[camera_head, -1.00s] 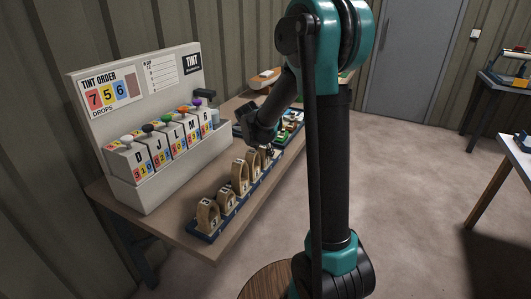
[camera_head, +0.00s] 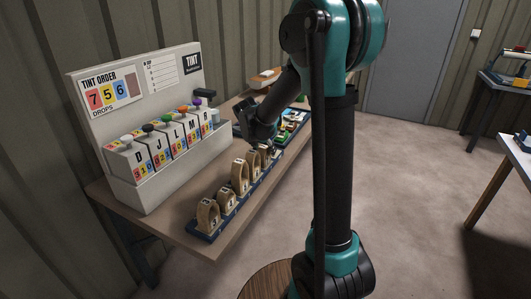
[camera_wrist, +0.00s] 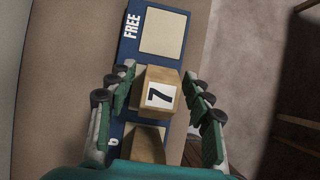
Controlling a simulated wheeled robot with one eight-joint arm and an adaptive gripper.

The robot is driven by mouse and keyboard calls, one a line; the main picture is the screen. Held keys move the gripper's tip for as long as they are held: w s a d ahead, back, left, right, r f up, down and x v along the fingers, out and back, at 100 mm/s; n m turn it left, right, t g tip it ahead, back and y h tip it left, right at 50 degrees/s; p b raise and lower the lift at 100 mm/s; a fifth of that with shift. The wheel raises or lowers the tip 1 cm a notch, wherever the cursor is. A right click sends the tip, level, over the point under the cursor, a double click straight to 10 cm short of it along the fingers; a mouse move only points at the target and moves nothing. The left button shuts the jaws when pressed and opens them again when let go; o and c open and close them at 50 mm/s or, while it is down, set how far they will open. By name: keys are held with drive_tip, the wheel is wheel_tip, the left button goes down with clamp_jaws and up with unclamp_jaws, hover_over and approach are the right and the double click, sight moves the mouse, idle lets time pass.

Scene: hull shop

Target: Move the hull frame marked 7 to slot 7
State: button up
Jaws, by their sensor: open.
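The hull frame marked 7 (camera_wrist: 159,93) is a tan wooden piece with a black 7 on a white label. In the wrist view it stands on the blue slotted rack (camera_wrist: 131,58). My gripper (camera_wrist: 158,100) is open, with one finger on each side of this frame; a gap shows at both sides, and I cannot tell if either finger touches it. In the head view my gripper (camera_head: 265,142) is over the far part of the rack (camera_head: 205,234). The number marking slot 7 cannot be read in either view.
A bare pale square beside the word FREE (camera_wrist: 163,32) lies ahead of the frame. Another wooden frame (camera_wrist: 146,142) stands close behind it. More frames (camera_head: 208,214) stand along the rack. The tint dispenser (camera_head: 150,165) stands along the wall side of the table.

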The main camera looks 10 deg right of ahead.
drive_tip(key=v, duration=1)
drive_tip(key=s+d+f+m+y, duration=0.1)
drive_tip(key=s+d+f+m, duration=0.1)
drive_tip(key=s+f+m, duration=0.3)
drive_tip(key=s+d+f+m+y, duration=0.1)
drive_tip(key=s+d+f+m, duration=0.2)
drive_tip(key=s+m, duration=0.9)
drive_tip(key=s+d+f+m+y, duration=0.1)
drive_tip(key=s+d+f+m, duration=0.1)
drive_tip(key=s+f+m, duration=0.4)
drive_tip(key=shift+s+d+f+m+g+y, duration=0.3)
drive_tip(key=shift+s+m, duration=1.1)
drive_tip(key=shift+m, duration=1.5)
